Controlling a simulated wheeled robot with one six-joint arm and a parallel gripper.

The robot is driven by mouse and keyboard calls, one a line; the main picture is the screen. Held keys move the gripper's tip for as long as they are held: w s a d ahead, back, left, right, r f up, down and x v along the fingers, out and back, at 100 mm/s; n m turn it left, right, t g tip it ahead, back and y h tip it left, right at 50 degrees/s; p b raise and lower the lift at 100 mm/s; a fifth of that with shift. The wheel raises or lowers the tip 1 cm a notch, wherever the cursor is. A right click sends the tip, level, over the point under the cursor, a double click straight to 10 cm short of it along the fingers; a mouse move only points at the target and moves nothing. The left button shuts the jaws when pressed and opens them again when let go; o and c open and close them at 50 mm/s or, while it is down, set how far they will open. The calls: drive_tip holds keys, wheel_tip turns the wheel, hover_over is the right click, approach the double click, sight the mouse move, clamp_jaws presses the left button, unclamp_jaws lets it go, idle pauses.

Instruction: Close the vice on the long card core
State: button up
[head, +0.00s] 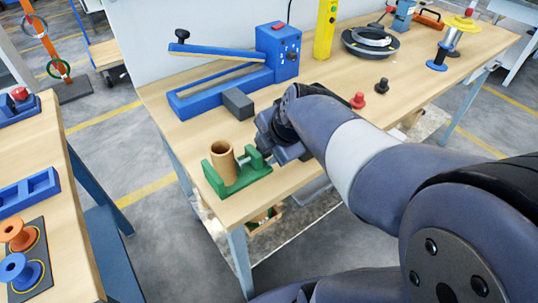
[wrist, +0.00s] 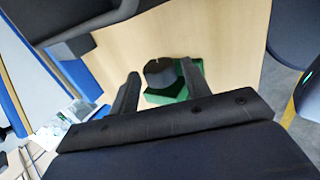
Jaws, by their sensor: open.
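The green vice (head: 236,187) stands near the table's front left edge. The long card core (head: 223,161), a brown hollow tube, stands upright between its jaws. I cannot tell whether both jaws touch it. My gripper (head: 275,143) is just right of the vice, at its screw end. In the wrist view, my gripper (wrist: 160,80) is open, with one finger on each side of a dark grey round knob (wrist: 158,73). The green vice (wrist: 168,97) shows behind the knob. The core cannot be made out there. I cannot tell whether the fingers touch the knob.
A grey block (head: 238,104) and a blue long-armed device (head: 222,88) stand behind the vice. A red knobbed piece (head: 358,100) and a black one (head: 382,85) stand to the right. A side table with an orange spool (head: 15,233) is at left, across a floor gap.

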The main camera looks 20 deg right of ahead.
drive_tip(key=shift+f+t+b, duration=0.25)
drive_tip(key=shift+t+b, duration=0.05)
drive_tip(key=shift+b, duration=0.5)
drive_tip(key=shift+r, duration=0.2)
drive_tip(key=shift+s+b, duration=0.1)
drive_tip(key=shift+b, duration=0.2)
drive_tip(key=shift+c, duration=0.3)
drive_tip(key=c, duration=0.5)
drive_tip(key=p, duration=0.3)
drive_tip(key=shift+a+r+g, duration=0.1)
drive_tip(key=shift+r+g, duration=0.3)
drive_tip(key=g+p, duration=0.1)
drive_tip(key=p, duration=0.1)
drive_tip(key=g+p, duration=0.1)
drive_tip(key=p, duration=0.1)
drive_tip(key=shift+w+h+p, duration=0.3)
drive_tip(key=shift+w+h, duration=0.05)
drive_tip(key=shift+h, duration=0.05)
drive_tip(key=shift+f+g, duration=0.2)
drive_tip(key=shift+g, duration=0.1)
